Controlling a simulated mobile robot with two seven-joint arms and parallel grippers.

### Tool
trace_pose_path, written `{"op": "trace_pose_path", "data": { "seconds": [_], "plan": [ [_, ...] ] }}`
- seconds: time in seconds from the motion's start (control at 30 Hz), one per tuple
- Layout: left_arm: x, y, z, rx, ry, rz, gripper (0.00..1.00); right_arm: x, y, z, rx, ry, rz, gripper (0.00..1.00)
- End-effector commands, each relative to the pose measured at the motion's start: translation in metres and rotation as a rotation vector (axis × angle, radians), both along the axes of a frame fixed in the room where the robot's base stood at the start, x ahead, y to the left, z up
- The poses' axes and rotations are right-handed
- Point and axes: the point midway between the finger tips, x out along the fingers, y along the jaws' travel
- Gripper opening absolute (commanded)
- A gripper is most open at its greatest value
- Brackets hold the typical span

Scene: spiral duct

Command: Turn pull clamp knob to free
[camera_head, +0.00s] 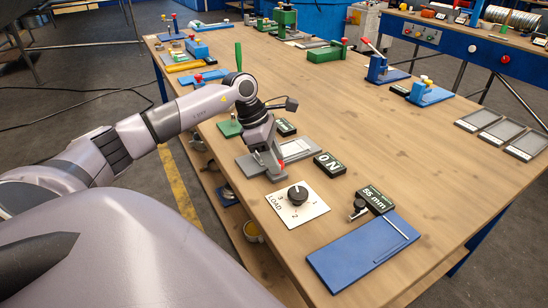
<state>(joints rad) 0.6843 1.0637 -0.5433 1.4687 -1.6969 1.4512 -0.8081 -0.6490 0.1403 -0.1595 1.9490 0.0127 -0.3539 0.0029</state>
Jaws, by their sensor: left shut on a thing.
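My left gripper (270,165) reaches down at a grey fixture (250,165) near the table's left edge. It is shut on a small part there, mostly hidden by the fingers; I cannot tell its shape or whether it is the pull clamp knob. A black ON label block (330,164) sits to the right of the fixture. A black dial (298,195) stands on a white plate marked LOAD, in front of the gripper. A small black knob (358,208) stands beside a 55 mm display block (374,199). My right gripper is out of view.
A blue plate (350,263) lies at the front of the wooden table. Grey trays (490,127) lie at the right. Blue and green clamp fixtures (326,52) stand toward the back. The middle of the table (370,120) is clear.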

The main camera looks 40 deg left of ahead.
Motion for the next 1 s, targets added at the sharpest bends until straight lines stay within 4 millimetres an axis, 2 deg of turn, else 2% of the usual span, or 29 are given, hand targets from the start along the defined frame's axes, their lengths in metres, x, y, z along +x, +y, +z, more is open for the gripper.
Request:
{"op": "trace_pose_path", "data": {
  "seconds": [0.53, 1.0],
  "plan": [
    [-0.003, -0.004, 0.0, 0.001, -0.004, 0.47, 0.06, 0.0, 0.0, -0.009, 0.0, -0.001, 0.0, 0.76],
    [-0.003, -0.008, -0.001, -0.001, -0.005, 0.916, 0.06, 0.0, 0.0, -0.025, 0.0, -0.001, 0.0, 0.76]
  ]
}}
